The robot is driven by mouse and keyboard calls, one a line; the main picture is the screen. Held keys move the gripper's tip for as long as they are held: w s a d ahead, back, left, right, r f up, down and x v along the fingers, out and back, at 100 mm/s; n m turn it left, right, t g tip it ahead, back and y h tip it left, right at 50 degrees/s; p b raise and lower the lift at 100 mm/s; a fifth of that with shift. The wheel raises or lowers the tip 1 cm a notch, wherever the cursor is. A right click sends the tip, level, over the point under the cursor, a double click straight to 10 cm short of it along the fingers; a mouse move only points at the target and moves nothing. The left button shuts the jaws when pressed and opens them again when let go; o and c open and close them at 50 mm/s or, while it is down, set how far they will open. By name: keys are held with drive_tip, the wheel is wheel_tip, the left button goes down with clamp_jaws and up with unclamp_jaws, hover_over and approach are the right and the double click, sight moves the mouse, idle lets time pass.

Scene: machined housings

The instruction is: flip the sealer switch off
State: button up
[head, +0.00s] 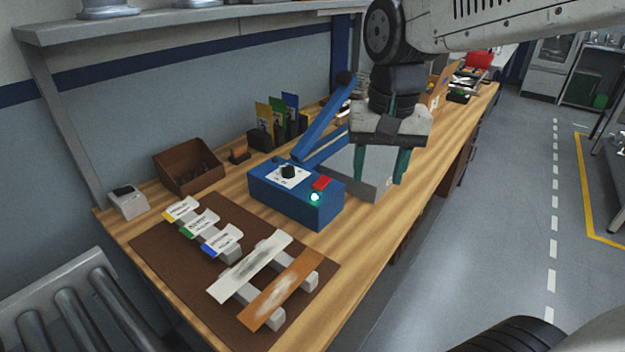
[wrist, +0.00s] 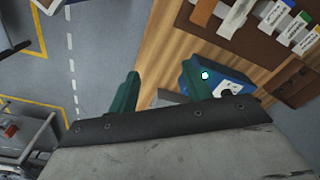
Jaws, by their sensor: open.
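The sealer (head: 285,202) is a blue box on the wooden bench, with a raised blue arm (head: 325,125) behind it. Its top carries a black dial (head: 288,172) on a white plate and a red switch (head: 322,183). A green lamp (head: 314,197) glows on its front. My gripper (head: 380,178) has teal fingers, open and empty, above the grey block right of the sealer, apart from the switch. In the wrist view the sealer (wrist: 240,88) and its lit lamp show beside the right finger of my gripper (wrist: 163,78); the red switch cannot be made out there.
A brown mat (head: 165,255) in front of the sealer holds labelled tags and two strips on grey supports. A brown bin (head: 188,167) and upright coloured cards (head: 277,120) stand behind. The floor aisle (head: 480,220) right of the bench is clear.

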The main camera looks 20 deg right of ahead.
drive_tip(key=w+a+f+m, duration=0.2)
drive_tip(key=w+m, duration=0.1)
drive_tip(key=w, duration=0.8)
drive_tip(key=m, duration=0.4)
hover_over(316, 187)
drive_tip(key=shift+g, duration=0.4)
wheel_tip(316, 187, down, 6)
drive_tip(key=shift+f, duration=0.1)
wheel_tip(316, 187, down, 7)
drive_tip(key=shift+f, duration=0.2)
